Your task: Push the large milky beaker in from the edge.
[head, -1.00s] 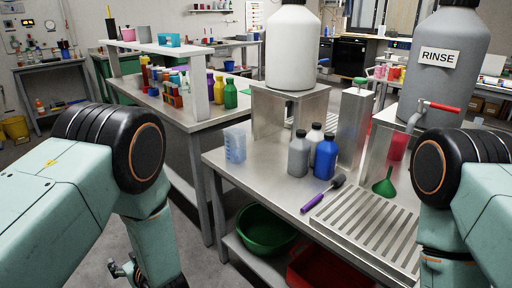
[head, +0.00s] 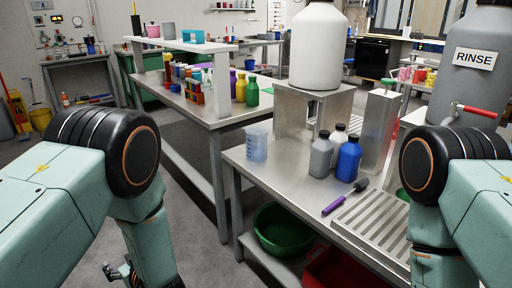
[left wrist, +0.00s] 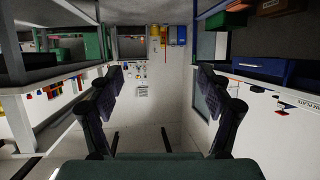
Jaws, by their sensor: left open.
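The large milky beaker (head: 257,144) is a translucent bluish cup with markings. It stands upright on the steel table (head: 291,187), close to its left edge. My left gripper (head: 118,272) hangs low at the left in the head view, away from the table and the beaker. In the left wrist view its two dark fingers (left wrist: 163,95) are spread wide with nothing between them. The beaker cannot be made out in the left wrist view. My right arm is at the right of the head view, but its gripper is out of frame.
Grey, white and blue bottles (head: 348,158) stand right of the beaker. A purple-handled brush (head: 340,200) lies near the ribbed drain board (head: 376,226). A large white bottle (head: 317,48) stands on a raised steel stand. A green basin (head: 279,228) sits on the lower shelf.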

